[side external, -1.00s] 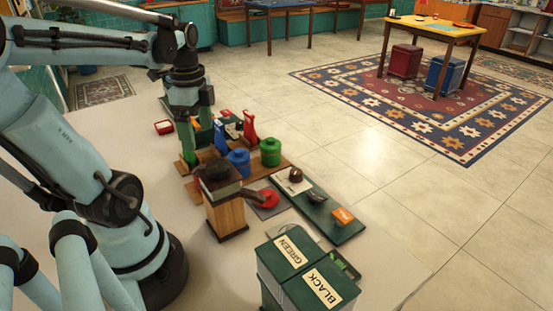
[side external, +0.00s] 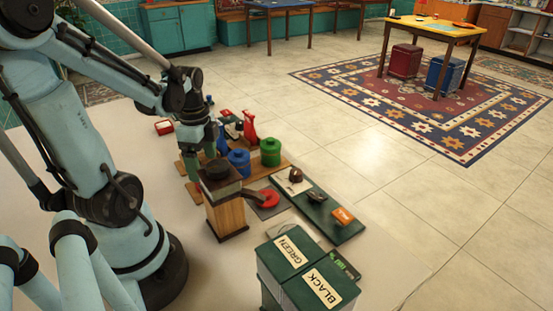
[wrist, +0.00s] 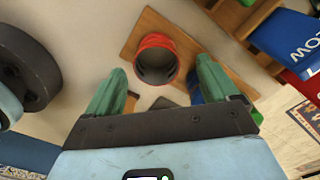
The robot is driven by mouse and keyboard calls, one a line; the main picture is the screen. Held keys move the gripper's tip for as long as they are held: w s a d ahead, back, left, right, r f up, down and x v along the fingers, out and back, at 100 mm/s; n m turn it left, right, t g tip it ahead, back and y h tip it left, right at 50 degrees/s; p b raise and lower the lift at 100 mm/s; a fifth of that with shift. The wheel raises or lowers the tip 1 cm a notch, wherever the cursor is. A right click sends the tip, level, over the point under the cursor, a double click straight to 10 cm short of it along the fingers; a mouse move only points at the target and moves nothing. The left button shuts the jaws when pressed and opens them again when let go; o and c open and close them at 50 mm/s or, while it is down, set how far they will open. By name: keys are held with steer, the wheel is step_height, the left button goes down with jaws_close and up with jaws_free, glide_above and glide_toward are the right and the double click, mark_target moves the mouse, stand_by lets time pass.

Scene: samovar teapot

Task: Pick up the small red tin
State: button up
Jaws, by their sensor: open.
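The small red tin (wrist: 155,58) is round with a dark, open-looking inside, and stands on a wooden board (wrist: 205,28) in the wrist view. My gripper (wrist: 160,72) is open, with one green finger to the left of the tin and one to the right. In the side view my gripper (side external: 200,160) points down over the left part of the board, and the red tin is hidden there behind the gripper and the wooden box.
A blue tin (side external: 239,163) and a green tin (side external: 270,152) stand right of my gripper. A wooden box with a dark top (side external: 226,212) stands close in front. Green and black canisters (side external: 305,272) stand at the front right. A blue "YELLOW" box (wrist: 297,42) is at right.

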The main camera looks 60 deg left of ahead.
steer(key=shift+s+d+f, duration=0.1)
steer(key=shift+f, duration=0.9)
steer(key=shift+s+d+f, duration=0.1)
steer(key=shift+f, duration=0.85)
steer(key=c, duration=1.1)
steer(key=shift+c, duration=0.2)
steer(key=shift+r, duration=0.1)
